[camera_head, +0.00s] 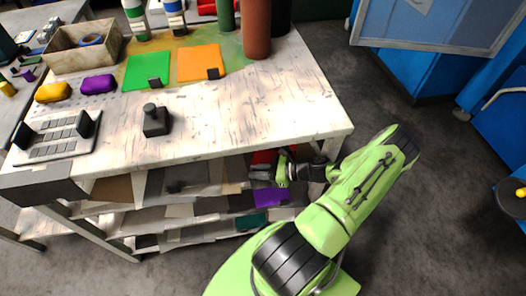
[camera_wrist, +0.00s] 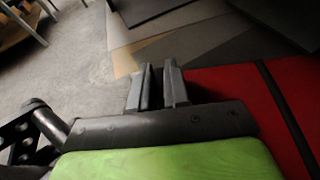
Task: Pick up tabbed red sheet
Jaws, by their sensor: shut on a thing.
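The red sheet (camera_head: 263,157) shows as a small patch under the table's front edge, at the upper shelf level. In the wrist view the red sheet (camera_wrist: 235,88) fills the right side, with a dark band across it. My gripper (camera_head: 262,172) reaches under the tabletop beside the red sheet. In the wrist view my gripper (camera_wrist: 160,85) has its two fingers close together at the sheet's left edge, shut on it. The gripped part, perhaps a tab, is hidden between the fingers.
Shelves below the worn white tabletop (camera_head: 230,118) hold several sheets, including a purple one (camera_head: 271,197) and a teal one (camera_head: 250,222). A green sheet (camera_head: 146,68) and an orange sheet (camera_head: 200,62) lie on top. Grey floor (camera_head: 410,170) is open at right.

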